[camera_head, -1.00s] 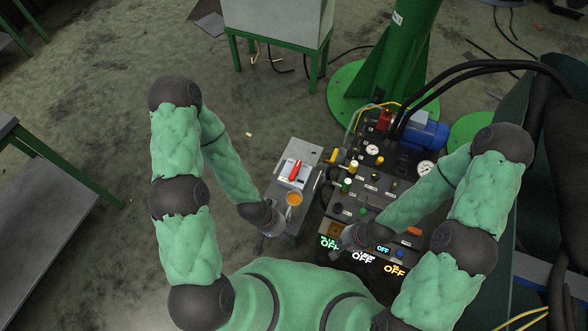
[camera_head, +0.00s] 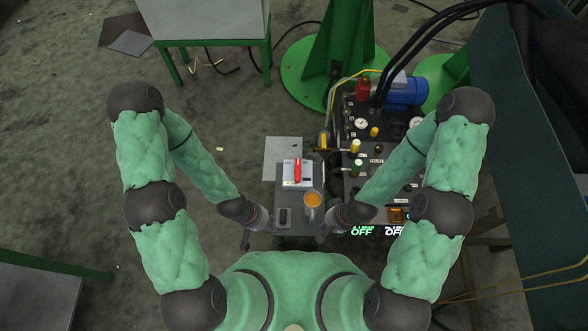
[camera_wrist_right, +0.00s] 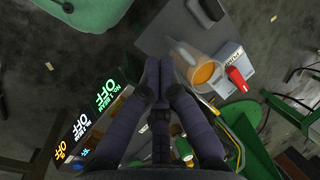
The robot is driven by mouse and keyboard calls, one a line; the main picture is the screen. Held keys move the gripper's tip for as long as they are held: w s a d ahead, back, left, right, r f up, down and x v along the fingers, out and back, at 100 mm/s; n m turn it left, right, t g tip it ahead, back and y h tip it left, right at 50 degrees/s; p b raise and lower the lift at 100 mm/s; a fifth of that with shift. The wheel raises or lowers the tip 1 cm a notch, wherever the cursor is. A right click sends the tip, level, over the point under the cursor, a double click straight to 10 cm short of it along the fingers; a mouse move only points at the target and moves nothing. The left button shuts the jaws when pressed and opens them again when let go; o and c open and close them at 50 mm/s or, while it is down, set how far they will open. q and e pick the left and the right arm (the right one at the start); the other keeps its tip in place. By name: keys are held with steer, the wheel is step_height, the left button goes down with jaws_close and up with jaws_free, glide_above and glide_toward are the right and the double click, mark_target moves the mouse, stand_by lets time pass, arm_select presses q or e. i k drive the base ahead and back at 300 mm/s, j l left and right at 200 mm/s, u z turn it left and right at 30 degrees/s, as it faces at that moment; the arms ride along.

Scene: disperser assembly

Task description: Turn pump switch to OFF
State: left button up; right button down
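A white box with a red switch handle (camera_head: 297,171) stands on the small grey table (camera_head: 290,242); the handle also shows in the right wrist view (camera_wrist_right: 237,79). I cannot read its setting. The dark pump panel (camera_head: 350,186) stands to the right, with green and white OFF displays (camera_head: 361,232) at its near edge. My right gripper (camera_head: 324,229) is by the panel's left edge, close to the mug; in the wrist view its fingertips (camera_wrist_right: 159,66) are together with nothing between them. My left gripper (camera_head: 249,238) is left of the table, apart from the switch; its opening is unclear.
A clear mug of orange liquid (camera_head: 312,199) stands beside the switch box, close to my right gripper. A dark block (camera_head: 284,217) lies on the table. A blue motor (camera_head: 406,92), gauges, valves and hoses occupy the panel's far side. Open floor lies to the left.

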mark_target(298, 160)
steer(key=k+j+z, duration=0.1)
steer(key=j, duration=0.3)
steer(key=k+j+z, duration=0.1)
steer(key=j, duration=0.3)
steer(key=i+j+z, duration=0.15)
steer(key=j, duration=0.4)
steer(key=j+z, duration=0.15)
steer(key=j, duration=0.4)
steer(key=i+j+z, duration=0.25)
steer(key=i+j, duration=0.35)
